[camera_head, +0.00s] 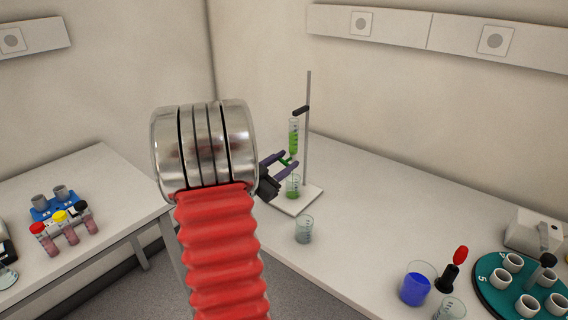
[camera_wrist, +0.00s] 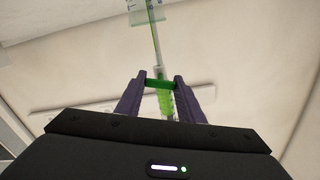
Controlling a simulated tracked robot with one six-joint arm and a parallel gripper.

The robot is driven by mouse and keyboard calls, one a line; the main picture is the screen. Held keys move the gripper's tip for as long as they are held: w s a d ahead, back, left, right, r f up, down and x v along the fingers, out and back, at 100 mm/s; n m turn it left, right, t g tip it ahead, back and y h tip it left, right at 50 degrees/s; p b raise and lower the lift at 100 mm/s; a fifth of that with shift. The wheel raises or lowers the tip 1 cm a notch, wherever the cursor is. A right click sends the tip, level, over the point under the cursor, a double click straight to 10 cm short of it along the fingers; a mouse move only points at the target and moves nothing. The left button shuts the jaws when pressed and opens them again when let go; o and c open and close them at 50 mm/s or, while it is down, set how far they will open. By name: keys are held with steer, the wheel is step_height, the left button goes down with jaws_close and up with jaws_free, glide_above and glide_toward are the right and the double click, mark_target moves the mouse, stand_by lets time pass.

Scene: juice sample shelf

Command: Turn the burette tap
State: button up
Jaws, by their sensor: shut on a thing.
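The burette (camera_head: 294,137) is a clear tube with green liquid, clamped upright on a metal rod (camera_head: 308,120) above a white base plate (camera_head: 300,201). Its green tap (camera_head: 287,162) sits at the lower end; in the wrist view the tap (camera_wrist: 160,84) shows as a green bar between the fingers. My gripper (camera_head: 279,163) is shut on the tap, one purple finger on each side of it. A beaker with green liquid (camera_head: 292,187) stands below the burette on the base plate.
An empty glass beaker (camera_head: 304,229) stands near the bench's front edge. A blue-filled beaker (camera_head: 417,285), a red-topped dropper (camera_head: 459,257) and a teal carousel with cups (camera_head: 487,272) are at the right. The middle bench is clear.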

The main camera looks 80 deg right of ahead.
steer(key=shift+w, duration=0.1)
steer(key=o, duration=1.1)
steer(key=shift+c, duration=0.2)
steer(key=shift+a, duration=0.15)
steer(key=v, duration=1.3)
steer(key=shift+w+a, duration=0.15)
steer(key=shift+a, duration=0.1)
